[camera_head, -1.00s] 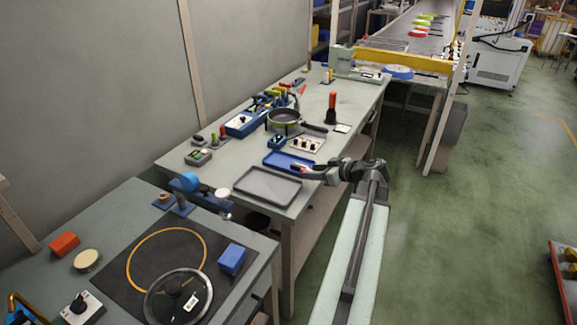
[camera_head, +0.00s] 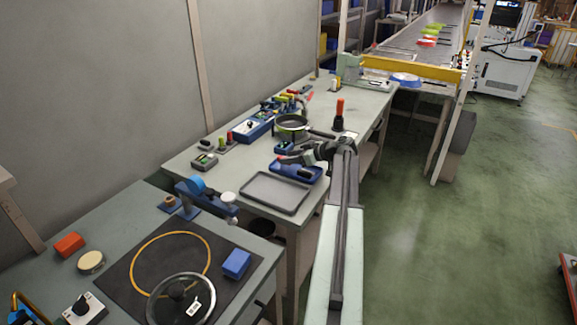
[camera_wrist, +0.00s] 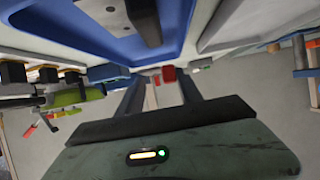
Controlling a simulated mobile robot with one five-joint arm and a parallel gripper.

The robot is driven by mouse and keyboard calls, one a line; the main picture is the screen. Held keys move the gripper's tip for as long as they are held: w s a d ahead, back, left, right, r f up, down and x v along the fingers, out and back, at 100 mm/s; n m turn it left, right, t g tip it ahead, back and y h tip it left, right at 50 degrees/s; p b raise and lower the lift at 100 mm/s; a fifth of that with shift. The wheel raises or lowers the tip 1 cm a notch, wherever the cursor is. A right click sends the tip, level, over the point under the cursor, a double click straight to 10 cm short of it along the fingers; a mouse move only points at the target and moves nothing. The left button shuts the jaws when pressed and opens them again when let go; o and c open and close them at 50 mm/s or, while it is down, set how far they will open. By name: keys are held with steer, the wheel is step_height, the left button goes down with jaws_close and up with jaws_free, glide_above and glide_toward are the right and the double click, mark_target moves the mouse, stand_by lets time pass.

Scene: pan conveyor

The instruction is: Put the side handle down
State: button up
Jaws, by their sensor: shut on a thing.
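My gripper (camera_head: 287,158) is over the far side of a blue tray (camera_head: 277,170) on the middle bench. In the wrist view its two dark fingers (camera_wrist: 160,88) are shut on a small piece with a red part (camera_wrist: 168,73), which I take to be the side handle. Most of that piece is hidden between the fingers, and I cannot tell if it touches anything below. The blue tray also fills the top of the wrist view (camera_wrist: 90,40). A dark, elongated part (camera_wrist: 143,18) shows in it.
A pan (camera_head: 291,121), a blue box (camera_head: 250,131) and an orange-handled tool (camera_head: 340,113) stand behind. The near bench holds a glass lid (camera_head: 207,302) and a blue block (camera_head: 237,263).

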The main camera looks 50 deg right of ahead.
mark_target(289, 168)
steer(key=shift+w+d, duration=0.2)
steer(key=shift+w, duration=0.15)
steer(key=f+b, duration=0.4)
steer(key=shift+w+d+f, duration=0.1)
steer(key=shift+w, duration=0.15)
steer(key=shift+r, duration=0.3)
steer(key=shift+f, duration=0.25)
steer(key=o, duration=1.1)
steer(key=shift+r, duration=0.1)
